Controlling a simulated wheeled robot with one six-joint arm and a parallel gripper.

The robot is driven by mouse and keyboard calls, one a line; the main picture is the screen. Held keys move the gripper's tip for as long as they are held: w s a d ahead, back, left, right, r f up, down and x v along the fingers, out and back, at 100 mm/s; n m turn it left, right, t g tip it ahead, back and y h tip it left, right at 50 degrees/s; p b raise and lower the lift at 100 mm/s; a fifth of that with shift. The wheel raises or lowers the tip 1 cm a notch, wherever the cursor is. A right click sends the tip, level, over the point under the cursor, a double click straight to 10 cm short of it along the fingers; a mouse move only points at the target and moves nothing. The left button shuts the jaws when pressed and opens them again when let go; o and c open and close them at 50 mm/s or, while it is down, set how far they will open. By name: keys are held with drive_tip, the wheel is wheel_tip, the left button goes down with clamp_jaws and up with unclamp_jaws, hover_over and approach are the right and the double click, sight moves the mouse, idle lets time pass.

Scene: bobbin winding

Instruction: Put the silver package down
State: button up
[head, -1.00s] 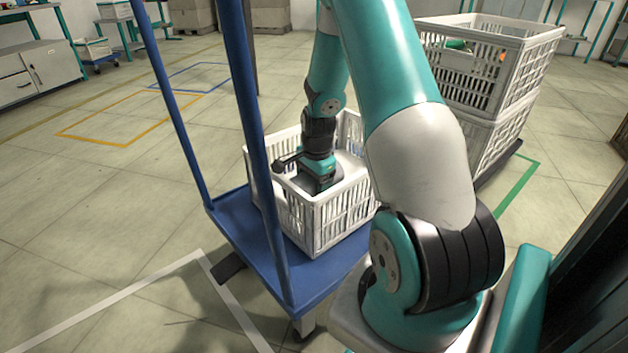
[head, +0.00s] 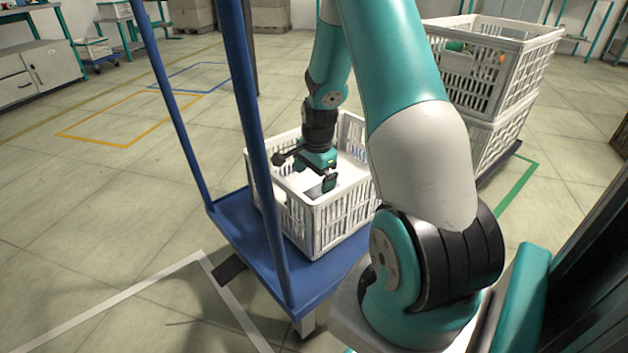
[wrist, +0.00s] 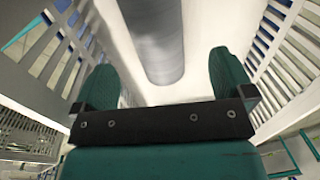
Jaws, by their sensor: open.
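The silver package (wrist: 152,40) is a grey cylinder lying on the pale floor of a white crate (head: 330,230). In the wrist view it lies ahead of the gap between my fingers, and its far end is out of frame. In the head view only a small grey part of it (head: 316,190) shows beside a finger. My gripper (head: 319,178) is inside the crate, above the package. Its teal fingers stand wide apart, also in the wrist view (wrist: 166,80), with nothing held between them.
The crate stands on a blue trolley (head: 240,222) with tall blue posts (head: 252,125) close to my arm. Slatted crate walls (wrist: 285,50) rise on both sides of my gripper. Stacked white crates (head: 485,75) stand to the right.

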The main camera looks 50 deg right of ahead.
sight(317, 194)
wheel_tip(317, 194, up, 9)
drive_tip(key=p, duration=0.3)
drive_tip(key=shift+s+r+p, duration=0.2)
drive_tip(key=shift+s+p, duration=0.15)
drive_tip(key=shift+s, duration=0.1)
